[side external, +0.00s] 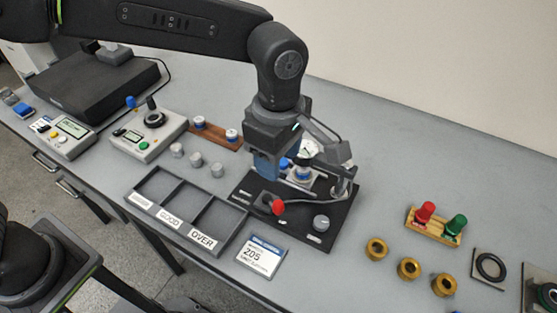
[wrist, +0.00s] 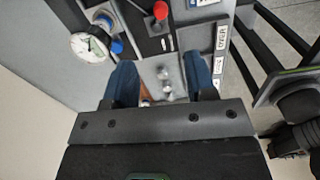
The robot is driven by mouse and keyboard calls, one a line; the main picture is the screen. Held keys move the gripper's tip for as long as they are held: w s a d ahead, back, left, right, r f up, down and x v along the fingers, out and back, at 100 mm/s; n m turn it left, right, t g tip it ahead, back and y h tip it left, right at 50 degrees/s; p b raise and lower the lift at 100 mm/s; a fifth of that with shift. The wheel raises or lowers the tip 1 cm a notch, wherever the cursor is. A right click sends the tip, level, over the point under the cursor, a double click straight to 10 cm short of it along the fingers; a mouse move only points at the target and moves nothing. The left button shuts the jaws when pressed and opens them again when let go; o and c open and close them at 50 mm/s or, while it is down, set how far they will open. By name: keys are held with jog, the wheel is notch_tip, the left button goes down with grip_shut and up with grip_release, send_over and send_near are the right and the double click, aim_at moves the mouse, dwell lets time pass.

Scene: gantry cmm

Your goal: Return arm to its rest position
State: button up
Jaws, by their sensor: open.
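My gripper (side external: 268,172) points down over the left back part of a black fixture plate (side external: 298,232). Its blue fingers stand apart in the wrist view (wrist: 160,78), with nothing held between them. A dial gauge (side external: 308,148) on a stand is just right of my gripper, partly hidden by it; in the wrist view its white face (wrist: 88,46) is left of the fingers. A red knob (side external: 277,207) is on the plate in front of my gripper.
A sorting tray (side external: 197,249) with three empty compartments, labels including GOOD and OVER, lies left of the plate. Several grey cylinders (side external: 196,159) and a brown block (side external: 218,135) stand behind it. Brass rings (side external: 408,268) and red and green plug gauges (side external: 425,212) lie right. The table between is clear.

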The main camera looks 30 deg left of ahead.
dwell(0.3)
jog(key=s+a+r+m+t, duration=0.15)
jog(key=a+r+m, duration=0.25)
jog(key=a, duration=0.4)
jog(key=s+a+r+m+t, duration=0.1)
jog(key=s+a+r+m, duration=0.3)
jog(key=a, duration=0.5)
jog(key=s+a+f+m+t, duration=0.1)
jog(key=s+a+m+t, duration=0.2)
jog(key=s+a+m, duration=0.6)
jog(key=shift+a, duration=0.45)
jog(key=shift+o, duration=0.4)
jog(key=shift+w+r, duration=0.1)
